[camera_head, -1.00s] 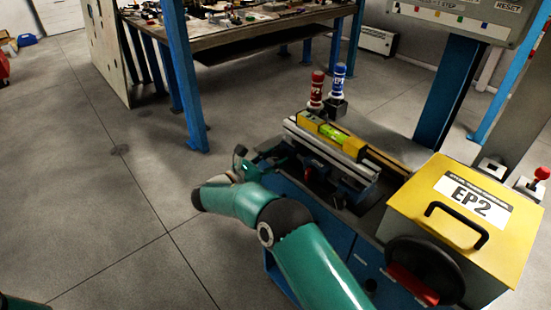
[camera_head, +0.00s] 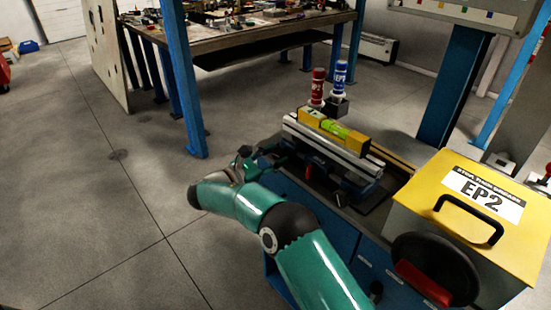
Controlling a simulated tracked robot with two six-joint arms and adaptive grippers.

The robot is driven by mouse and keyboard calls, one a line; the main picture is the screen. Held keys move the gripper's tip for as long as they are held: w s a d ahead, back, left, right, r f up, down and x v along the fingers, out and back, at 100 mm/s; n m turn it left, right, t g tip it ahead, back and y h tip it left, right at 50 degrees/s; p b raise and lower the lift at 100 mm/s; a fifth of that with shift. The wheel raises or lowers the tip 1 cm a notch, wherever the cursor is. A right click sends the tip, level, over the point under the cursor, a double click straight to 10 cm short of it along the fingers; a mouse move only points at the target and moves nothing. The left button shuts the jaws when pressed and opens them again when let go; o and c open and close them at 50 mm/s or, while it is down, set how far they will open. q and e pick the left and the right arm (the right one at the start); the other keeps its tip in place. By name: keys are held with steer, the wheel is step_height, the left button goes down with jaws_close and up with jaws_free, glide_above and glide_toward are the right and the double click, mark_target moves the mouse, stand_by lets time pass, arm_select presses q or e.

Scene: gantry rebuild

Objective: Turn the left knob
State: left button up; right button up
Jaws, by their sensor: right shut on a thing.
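My right gripper (camera_head: 262,160) is at the left end of the blue bench machine (camera_head: 315,212), at the end of my teal arm. Its fingers are small and dark in this view. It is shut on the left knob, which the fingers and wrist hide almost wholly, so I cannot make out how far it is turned. My left gripper is not in view.
A yellow level (camera_head: 334,131) lies on the machine's rail. Red (camera_head: 318,88) and blue (camera_head: 340,76) bottles stand behind it. A yellow EP2 box (camera_head: 440,190) and black handwheel (camera_head: 434,268) are at right.

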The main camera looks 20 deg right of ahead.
steer(key=o, duration=1.1)
steer(key=shift+w, duration=0.1)
steer(key=shift+a, duration=0.1)
steer(key=v, duration=1.2)
